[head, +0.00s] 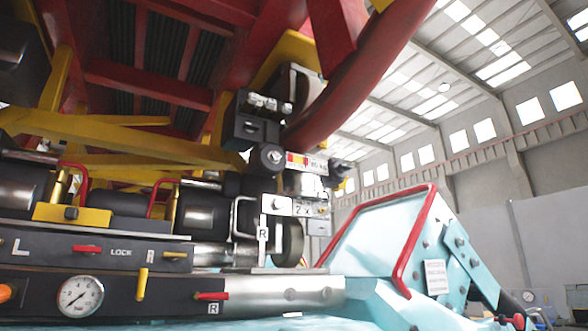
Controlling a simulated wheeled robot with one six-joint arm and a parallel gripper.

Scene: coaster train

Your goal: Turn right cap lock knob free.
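A dark panel (130,254) at the lower left carries the letters L, LOCK and R. A red handle (87,249) lies level left of LOCK, and a yellow handle (175,255) lies level beside the R. On the dark block below, a red handle (208,296) sits beside another R mark, and a yellow lever (142,284) stands upright. A round dark knob (271,157) sits higher, on the wheel assembly. I cannot tell which of these is the right cap lock knob. My gripper is not in view.
A pressure gauge (81,297) is at the lower left. A white R tag (262,234) hangs by the wheel (288,242). A red curved rail (365,75) and yellow beams (95,130) hang overhead. A teal housing with red tube edging (375,235) blocks the right side.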

